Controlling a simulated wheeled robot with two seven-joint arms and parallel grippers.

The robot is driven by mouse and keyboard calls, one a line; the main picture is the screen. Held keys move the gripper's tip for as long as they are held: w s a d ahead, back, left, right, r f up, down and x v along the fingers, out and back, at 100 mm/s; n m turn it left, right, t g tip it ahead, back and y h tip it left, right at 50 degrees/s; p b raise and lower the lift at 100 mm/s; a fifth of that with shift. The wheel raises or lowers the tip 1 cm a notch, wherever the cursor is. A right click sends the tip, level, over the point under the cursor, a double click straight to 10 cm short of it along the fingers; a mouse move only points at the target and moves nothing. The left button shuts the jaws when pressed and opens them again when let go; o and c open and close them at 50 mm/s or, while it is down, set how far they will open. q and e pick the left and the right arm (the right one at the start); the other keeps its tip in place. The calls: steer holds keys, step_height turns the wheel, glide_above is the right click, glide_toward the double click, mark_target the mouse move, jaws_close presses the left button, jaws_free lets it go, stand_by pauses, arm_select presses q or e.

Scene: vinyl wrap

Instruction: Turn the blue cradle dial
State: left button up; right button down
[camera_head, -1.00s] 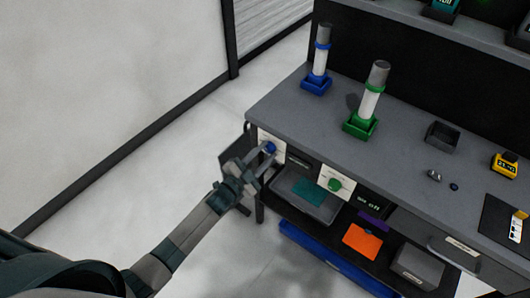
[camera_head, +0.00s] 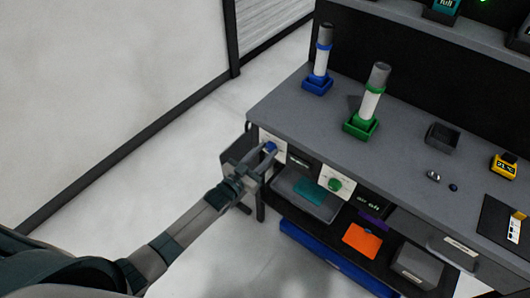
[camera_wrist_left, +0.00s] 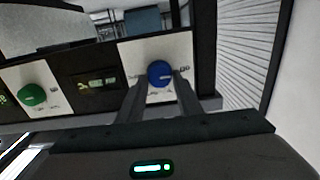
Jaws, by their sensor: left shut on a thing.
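The blue dial (camera_head: 270,147) sits on a white plate on the front of the workbench, near its left end. The blue dial also shows in the left wrist view (camera_wrist_left: 159,73), between my fingertips. My left gripper (camera_head: 264,155) is shut on the blue dial, with one finger on each side of it; it also shows in the left wrist view (camera_wrist_left: 160,88). The blue cradle (camera_head: 317,84) stands on the bench top, holding an upright white roll with a grey top and a blue band. My right gripper is not in view.
A green dial (camera_head: 335,185) on a white plate is to the right, below a green cradle (camera_head: 360,126) with another roll. A grey tray (camera_head: 322,207) and an orange sheet (camera_head: 362,240) lie under the bench top. Open floor lies left of the bench.

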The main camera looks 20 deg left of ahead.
arm_select(q)
steer(key=shift+f, duration=0.1)
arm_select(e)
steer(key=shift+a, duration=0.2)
arm_select(q)
steer(key=o, duration=1)
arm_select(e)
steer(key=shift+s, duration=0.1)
arm_select(q)
steer(key=shift+s+a, duration=0.1)
steer(key=shift+s+a, duration=0.15)
steer(key=shift+s, duration=0.4)
steer(key=shift+b+v, duration=1.55)
steer(key=shift+v, duration=6.5)
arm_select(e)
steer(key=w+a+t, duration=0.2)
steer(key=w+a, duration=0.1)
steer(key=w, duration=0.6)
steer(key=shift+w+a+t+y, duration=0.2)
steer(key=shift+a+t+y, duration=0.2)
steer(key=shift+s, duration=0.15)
